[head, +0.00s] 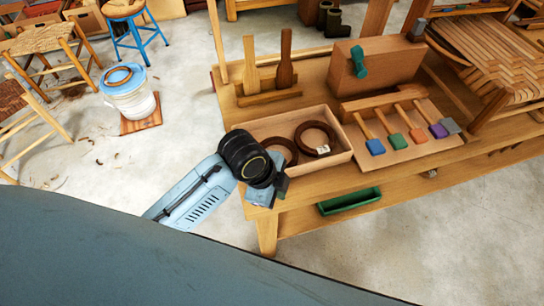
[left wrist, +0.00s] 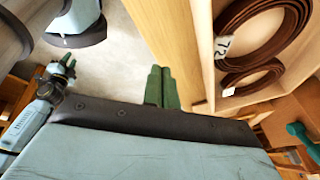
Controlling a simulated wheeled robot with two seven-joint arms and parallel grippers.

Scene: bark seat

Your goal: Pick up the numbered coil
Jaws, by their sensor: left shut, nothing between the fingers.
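Two brown coils lie in a shallow wooden tray (head: 343,157) on the workbench. The right coil (head: 329,132) bears a small white tag; the left coil (head: 287,143) is partly hidden by my left wrist. In the left wrist view the larger coil (left wrist: 291,40) carries a white tag with dark figures, and the other coil (left wrist: 262,82) sits beside it. My left gripper (head: 281,186) is at the tray's front left corner, apart from the coils. Its green fingers (left wrist: 162,88) are together and empty. My right gripper (left wrist: 68,62) shows small in the left wrist view, its jaw state unclear.
Right of the tray is a rack of coloured-tipped tools (head: 407,135). Behind stand a wooden box (head: 385,62) with a teal handle and two wooden pegs (head: 285,65). A green bin (head: 348,201) is below the bench top. A woven seat (head: 495,50) is at right.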

